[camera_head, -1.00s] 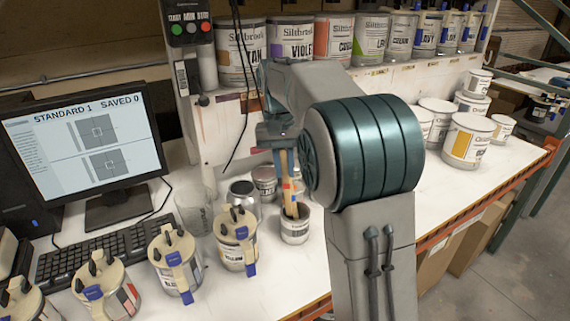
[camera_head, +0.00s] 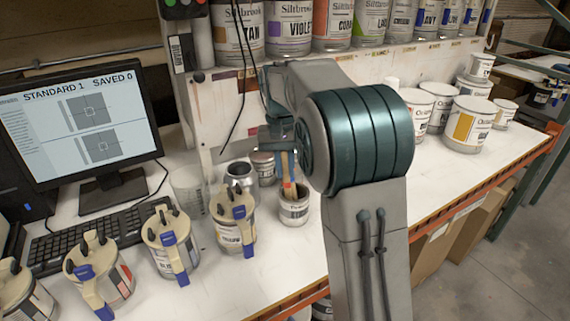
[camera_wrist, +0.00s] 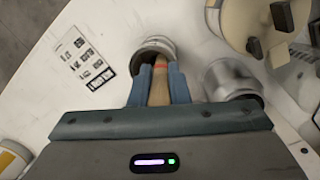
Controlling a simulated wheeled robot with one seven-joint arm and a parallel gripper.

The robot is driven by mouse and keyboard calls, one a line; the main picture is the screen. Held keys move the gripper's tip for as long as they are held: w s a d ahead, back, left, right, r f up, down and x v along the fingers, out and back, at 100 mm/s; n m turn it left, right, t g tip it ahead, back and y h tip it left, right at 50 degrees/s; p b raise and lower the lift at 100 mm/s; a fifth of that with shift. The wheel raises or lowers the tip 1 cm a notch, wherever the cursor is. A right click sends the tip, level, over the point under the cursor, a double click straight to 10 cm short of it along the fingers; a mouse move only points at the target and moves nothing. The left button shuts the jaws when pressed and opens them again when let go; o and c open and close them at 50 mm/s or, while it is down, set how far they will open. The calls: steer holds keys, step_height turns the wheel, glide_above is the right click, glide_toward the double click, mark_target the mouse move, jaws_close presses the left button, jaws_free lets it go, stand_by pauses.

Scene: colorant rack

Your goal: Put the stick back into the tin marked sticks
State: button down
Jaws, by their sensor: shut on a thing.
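My gripper (camera_wrist: 158,88) is shut on a flat wooden stick (camera_wrist: 160,72) with a red band. The stick points down, and its lower end is inside the mouth of a small open tin (camera_wrist: 153,46). In the head view the small tin (camera_head: 293,210) stands upright on the bench, with the stick (camera_head: 288,188) rising from it, slightly tilted, to my gripper (camera_head: 284,160). The tin's label is too small to read. The stick's lower tip is hidden inside the tin, so I cannot tell whether it touches the bottom.
A silver can (camera_head: 240,174) and another small tin (camera_head: 263,168) stand close to the left and behind. A clear beaker (camera_head: 188,190) and a lidded yellow-label can (camera_head: 234,222) are further left. White tins (camera_head: 468,125) stand at right. A printed card (camera_wrist: 80,58) lies nearby.

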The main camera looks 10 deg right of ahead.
steer(key=c, duration=1.3)
jaws_free()
step_height(320, 180, up, 14)
steer(key=w+p, duration=0.1)
steer(key=shift+w+a+f, duration=0.2)
steer(key=shift+w+a, duration=0.05)
steer(key=shift+a, duration=0.1)
steer(key=s+f+t, duration=0.1)
steer(key=s+f, duration=0.4)
steer(key=s, duration=0.4)
steer(key=s+d+f+n+t, duration=0.1)
steer(key=s+f+t, duration=0.1)
steer(key=s+f, duration=0.3)
steer(key=s+d+f+n+t, duration=0.1)
steer(key=s+f, duration=0.4)
steer(key=s, duration=0.8)
steer(key=shift+s+d+f+y, duration=0.15)
steer(key=shift+s+f+y, duration=0.15)
steer(key=shift+s+f, duration=0.1)
